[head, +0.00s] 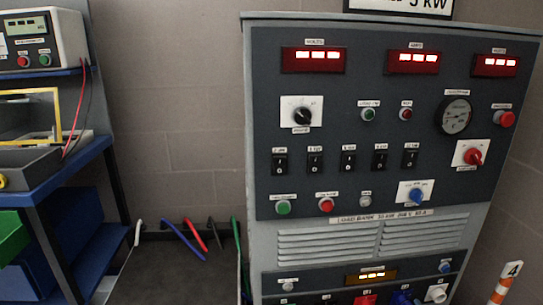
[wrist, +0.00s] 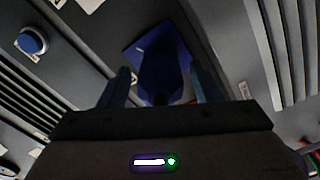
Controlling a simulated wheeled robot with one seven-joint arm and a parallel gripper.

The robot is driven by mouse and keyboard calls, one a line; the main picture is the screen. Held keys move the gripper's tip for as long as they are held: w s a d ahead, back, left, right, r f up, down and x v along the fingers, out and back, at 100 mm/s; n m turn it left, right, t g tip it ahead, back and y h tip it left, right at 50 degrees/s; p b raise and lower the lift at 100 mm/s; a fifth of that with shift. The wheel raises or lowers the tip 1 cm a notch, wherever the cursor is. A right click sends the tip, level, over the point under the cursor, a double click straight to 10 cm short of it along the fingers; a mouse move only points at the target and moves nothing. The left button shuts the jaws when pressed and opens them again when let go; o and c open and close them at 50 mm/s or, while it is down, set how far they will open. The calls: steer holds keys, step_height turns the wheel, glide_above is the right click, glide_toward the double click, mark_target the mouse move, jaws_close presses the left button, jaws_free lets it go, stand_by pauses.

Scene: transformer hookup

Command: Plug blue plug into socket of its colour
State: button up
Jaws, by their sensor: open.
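In the wrist view my gripper (wrist: 162,85) is open, with one finger on each side of a dark blue body (wrist: 163,80). This body stands in front of a blue square plate (wrist: 181,37) on the grey panel. It is too dark to tell whether it is the blue plug or part of the blue socket, or whether the fingers touch it. In the head view the blue socket (head: 400,298) shows at the bottom edge, partly cut off. A blue lead end (head: 183,241) lies at the left among other coloured ones. My gripper is not in the head view.
The load bank cabinet (head: 385,120) carries switches and knobs. A red socket (head: 365,299) and a white socket (head: 436,294) flank the blue one. A blue button (wrist: 32,40) shows in the wrist view. A blue shelf rack (head: 60,180) stands left, and a striped post (head: 505,284) right.

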steer(key=shift+w+a+r, duration=0.15)
steer(key=shift+w+a, duration=0.05)
